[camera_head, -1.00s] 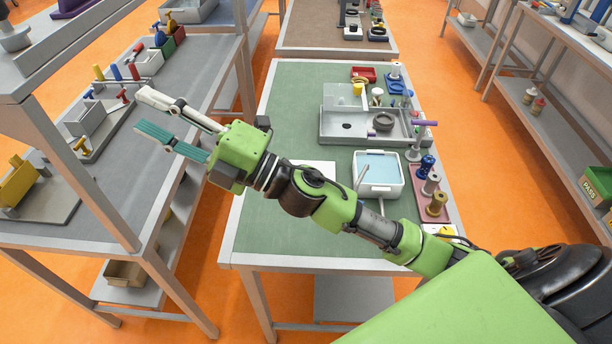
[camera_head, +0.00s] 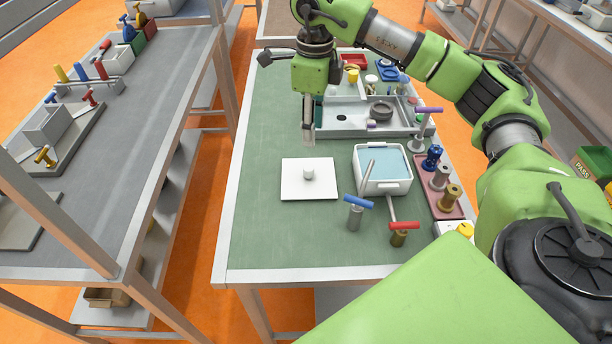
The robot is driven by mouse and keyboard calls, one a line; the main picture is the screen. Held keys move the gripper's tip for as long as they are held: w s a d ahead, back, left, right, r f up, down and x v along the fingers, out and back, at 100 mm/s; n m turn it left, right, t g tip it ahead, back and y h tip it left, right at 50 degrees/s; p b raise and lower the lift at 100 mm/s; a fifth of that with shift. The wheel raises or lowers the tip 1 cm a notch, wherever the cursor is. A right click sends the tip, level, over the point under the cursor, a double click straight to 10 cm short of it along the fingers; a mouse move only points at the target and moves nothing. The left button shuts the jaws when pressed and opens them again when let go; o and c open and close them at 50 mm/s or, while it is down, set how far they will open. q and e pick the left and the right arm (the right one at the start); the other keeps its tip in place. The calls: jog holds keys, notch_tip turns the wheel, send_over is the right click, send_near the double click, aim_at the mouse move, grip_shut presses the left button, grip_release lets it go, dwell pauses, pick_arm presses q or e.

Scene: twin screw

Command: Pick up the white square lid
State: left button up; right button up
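The white square lid (camera_head: 297,189) lies flat on the green worktop with its small round knob (camera_head: 308,173) facing up. My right gripper (camera_head: 311,138) points down above the worktop, just behind the lid in the picture and apart from it. It holds nothing. Its two fingers partly overlap from this angle; a teal inner pad shows behind the pale finger, so they look open. My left gripper is not in view.
A white square container (camera_head: 383,186) with a blue inside stands right of the lid. A blue-handled tool (camera_head: 355,212) and a red-handled one (camera_head: 398,236) stand in front. A grey tray (camera_head: 345,122) lies behind. The worktop left of the lid is clear.

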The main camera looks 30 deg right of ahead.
aim_at(310, 168)
notch_tip(310, 168, down, 8)
jog(key=shift+p, duration=0.85)
jog(key=shift+s+a+f+p, duration=0.1)
jog(key=shift+f+p, duration=0.4)
notch_tip(310, 168, down, 4)
jog(key=shift+a+r+p, duration=0.15)
jog(key=shift+p, duration=0.65)
jog(key=shift+f, duration=0.35)
grip_shut()
